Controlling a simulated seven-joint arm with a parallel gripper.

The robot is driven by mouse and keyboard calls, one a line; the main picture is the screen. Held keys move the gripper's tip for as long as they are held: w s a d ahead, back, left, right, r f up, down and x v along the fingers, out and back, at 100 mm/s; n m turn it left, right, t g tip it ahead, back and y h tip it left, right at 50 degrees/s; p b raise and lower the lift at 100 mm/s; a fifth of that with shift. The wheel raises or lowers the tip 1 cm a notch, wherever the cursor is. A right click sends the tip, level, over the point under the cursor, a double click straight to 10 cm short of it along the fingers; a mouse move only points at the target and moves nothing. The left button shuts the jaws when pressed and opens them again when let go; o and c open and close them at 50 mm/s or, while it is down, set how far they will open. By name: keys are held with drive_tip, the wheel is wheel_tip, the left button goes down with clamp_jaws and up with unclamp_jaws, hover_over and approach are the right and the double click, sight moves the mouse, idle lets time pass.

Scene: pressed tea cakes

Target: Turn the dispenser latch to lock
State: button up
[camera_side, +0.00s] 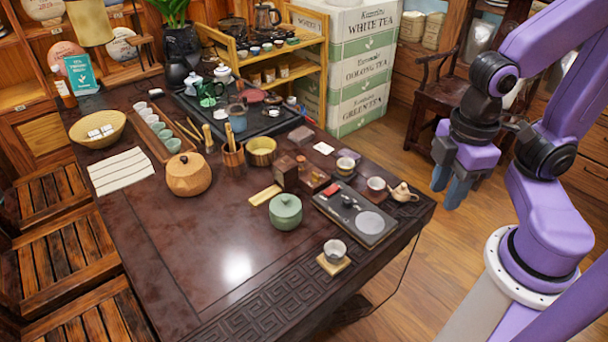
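My gripper (449,186) hangs at the right over the wooden floor, clear of the table's right edge. Its two blue fingers point down and overlap in this view, so the gap between them cannot be judged. I see nothing held in it. No dispenser latch can be clearly made out. A small dark wooden box (285,172) stands on the table right of the middle, but I cannot tell whether it is the dispenser. A dark flat unit with a round grey disc (370,222) lies near the table's right edge. My gripper is apart from both.
The dark table (190,250) is bare at its front. A lidded green pot (285,211), a cup (335,250) on a wooden coaster and a small teapot (403,192) stand near the right side. A chair (445,90) and stacked tea boxes (361,75) are behind.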

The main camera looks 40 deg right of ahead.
drive_tip(key=w+a+m, duration=0.3)
drive_tip(key=w+a, duration=0.1)
drive_tip(key=w, duration=0.7)
drive_tip(key=m, duration=0.9)
hover_over(316, 174)
wheel_tip(316, 174, down, 8)
drive_tip(key=r, duration=0.1)
wheel_tip(316, 174, down, 17)
drive_tip(key=shift+f, duration=0.1)
clamp_jaws()
